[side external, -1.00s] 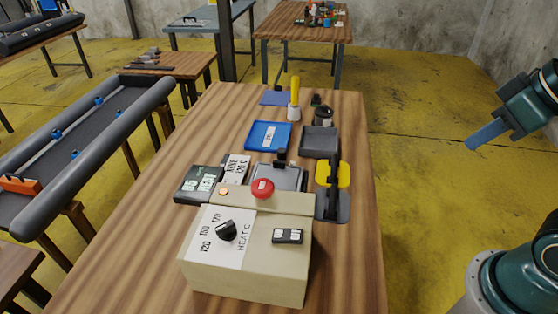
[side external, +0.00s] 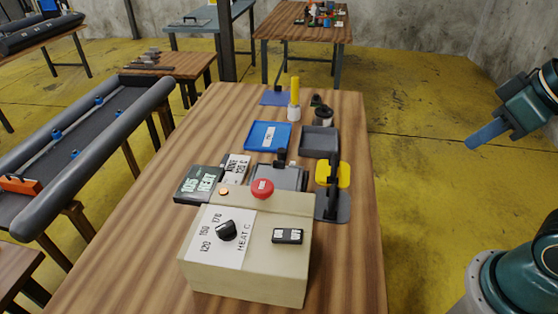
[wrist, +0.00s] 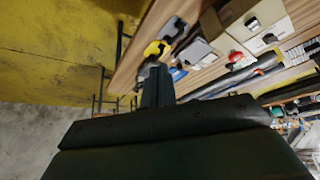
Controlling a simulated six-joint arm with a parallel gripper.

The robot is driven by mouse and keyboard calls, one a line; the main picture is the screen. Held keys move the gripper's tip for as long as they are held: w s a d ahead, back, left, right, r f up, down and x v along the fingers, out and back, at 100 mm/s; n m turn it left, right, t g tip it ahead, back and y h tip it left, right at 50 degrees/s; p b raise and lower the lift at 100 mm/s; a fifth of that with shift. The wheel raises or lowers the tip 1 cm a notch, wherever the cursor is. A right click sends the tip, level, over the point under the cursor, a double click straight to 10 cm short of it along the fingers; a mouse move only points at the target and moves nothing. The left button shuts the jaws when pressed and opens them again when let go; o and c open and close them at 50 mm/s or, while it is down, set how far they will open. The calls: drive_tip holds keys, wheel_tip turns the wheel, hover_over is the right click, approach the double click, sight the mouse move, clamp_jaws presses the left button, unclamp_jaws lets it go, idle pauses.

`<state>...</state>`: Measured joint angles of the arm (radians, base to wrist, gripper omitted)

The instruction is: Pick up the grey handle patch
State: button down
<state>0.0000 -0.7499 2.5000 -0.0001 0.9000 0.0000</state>
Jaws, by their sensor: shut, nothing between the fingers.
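A grey patch (side external: 343,208) with an upright black handle lies near the table's right edge, just right of the beige heater box. A second flat grey piece (side external: 279,177) lies behind the box and is partly hidden by it; I cannot tell for sure which is the handle patch. Both grey pieces also show in the wrist view, (wrist: 172,28) and (wrist: 196,49). My gripper (side external: 488,135) is shut and empty, off the right side of the table and well apart from the patches. Its fingers (wrist: 158,85) also show in the wrist view.
The heater box (side external: 245,250) with a red button (side external: 262,187) fills the table's front. A yellow patch (side external: 345,174), blue tray (side external: 257,136), grey tray (side external: 306,142), labelled dark box (side external: 199,183) and yellow-handled tool (side external: 295,90) stand behind. The table's front left is bare.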

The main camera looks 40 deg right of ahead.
drive_tip(key=c, duration=1.8)
unclamp_jaws()
drive_tip(key=shift+o, duration=0.2)
drive_tip(key=w+f+m+g+y, duration=0.1)
drive_tip(key=w+f+m+y, duration=0.15)
drive_tip(key=w+f, duration=0.6)
drive_tip(key=m+y, duration=0.2)
drive_tip(key=m, duration=0.5)
approach(335, 194)
drive_tip(key=v, duration=0.2)
drive_tip(key=shift+s+d+r, duration=0.2)
drive_tip(key=shift+s+d, duration=0.05)
drive_tip(key=shift+s, duration=0.05)
drive_tip(key=shift+f, duration=0.15)
drive_tip(key=shift+x, duration=4)
drive_tip(key=shift+w+a, duration=0.1)
drive_tip(key=shift+w, duration=0.1)
drive_tip(key=shift+x, duration=2.65)
